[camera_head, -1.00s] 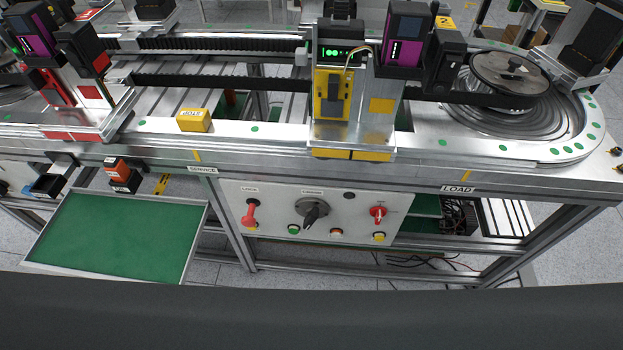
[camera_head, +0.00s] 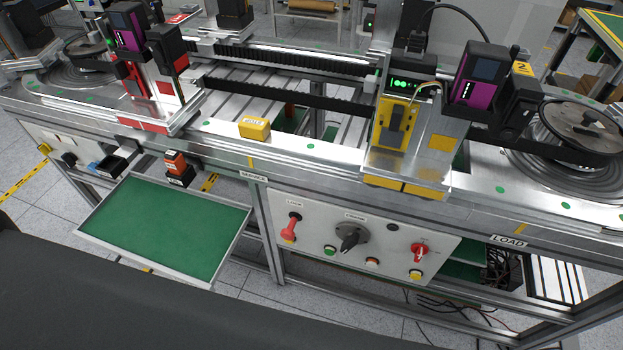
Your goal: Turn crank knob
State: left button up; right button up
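The black crank knob (camera_head: 349,240) sits on a round grey dial in the middle of a light control panel (camera_head: 390,259) on the front of the conveyor frame. Its pointer end tilts down and to the left. A red lever handle (camera_head: 291,228) under a "LOCK" label is to its left. A red rotary switch (camera_head: 419,253) is to its right. A green button (camera_head: 330,250), an orange button (camera_head: 372,261) and a yellow button (camera_head: 415,275) sit low on the panel. Neither of my grippers is in view.
A green-floored tray (camera_head: 245,226) juts out at the left of the panel. A yellow block (camera_head: 254,128) and a yellow-fronted station (camera_head: 395,125) stand on the conveyor above. Cables hang below right. The floor in front of the panel looks clear.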

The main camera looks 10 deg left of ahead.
aim_at(352, 235)
jog(key=u, duration=1.4)
jog(key=k+l+z, duration=0.2)
jog(key=k+z, duration=0.2)
jog(key=k+l+z, duration=0.45)
jog(key=l+z, duration=0.45)
jog(key=l, duration=0.2)
